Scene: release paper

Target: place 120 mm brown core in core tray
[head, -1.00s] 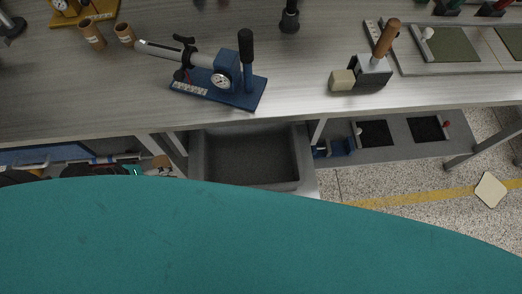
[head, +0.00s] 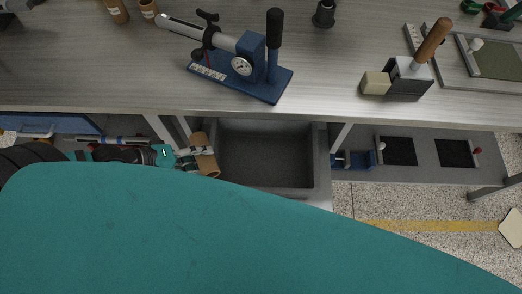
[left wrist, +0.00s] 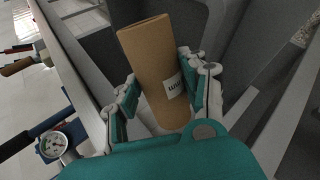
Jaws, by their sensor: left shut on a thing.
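A brown cardboard core (head: 204,162) is held in my left gripper (head: 193,155), below the bench edge. It also shows large in the left wrist view (left wrist: 152,55), tilted, with a white printed label whose number I cannot read. The left gripper's fingers (left wrist: 162,92) are shut on both sides of it. A dark grey open tray (head: 322,165) stands below the bench, just right of the core. The part of the tray floor that shows is empty. My right gripper is not in view.
The bench (head: 80,70) overhangs behind the tray, with a leg on either side. On it stand a blue gauge fixture (head: 240,72), two other brown cores (head: 117,10) and a wood-handled block (head: 410,75). A lower shelf (head: 430,172) lies to the right.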

